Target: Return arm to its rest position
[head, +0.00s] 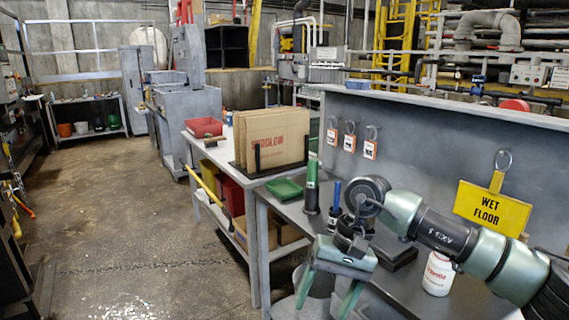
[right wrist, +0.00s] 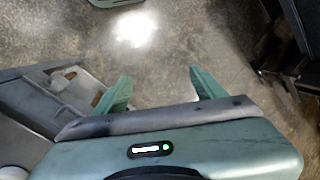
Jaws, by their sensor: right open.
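My right arm (head: 445,232) comes in from the right in the head view, over the grey workbench. My right gripper (head: 326,300) hangs at its end, pointing down beside the bench's front edge. Its two green fingers are apart with nothing between them. In the right wrist view the fingers (right wrist: 158,88) are also spread, with concrete floor beyond them. My left gripper does not show in either view.
The workbench holds a green tray (head: 285,190), a green flashlight-like cylinder (head: 311,188) and a white bottle (head: 438,273). A yellow WET FLOOR sign (head: 492,206) and padlocks (head: 350,142) hang on the back panel. Cardboard (head: 272,138) stands farther back. The floor (head: 130,235) at left is clear.

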